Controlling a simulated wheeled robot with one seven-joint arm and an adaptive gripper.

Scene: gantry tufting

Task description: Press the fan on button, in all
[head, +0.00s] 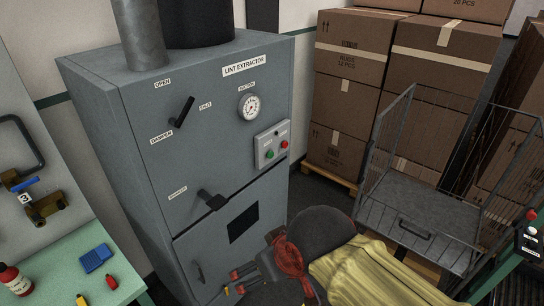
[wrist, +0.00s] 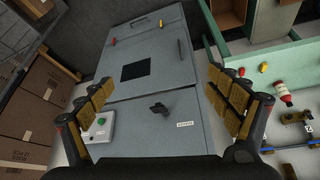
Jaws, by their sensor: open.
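The grey lint extractor cabinet (head: 215,150) stands in the middle of the head view. A small control box (head: 263,152) on its front right side carries a green button (head: 269,154) and a red button (head: 284,145); their labels are too small to read. In the wrist view, the control box (wrist: 97,134) with the green button (wrist: 101,121) is at the lower left, partly covered by my left-hand finger. My gripper (wrist: 158,80) is open and empty in front of the cabinet, its fingers spread wide. In the head view my arm is low, below and apart from the box.
A shaker handle (head: 212,200) and a damper handle (head: 182,112) stick out from the cabinet front. Stacked cartons (head: 345,90) and a wire cart (head: 430,190) stand to the right. A green workbench (head: 75,275) is at the left.

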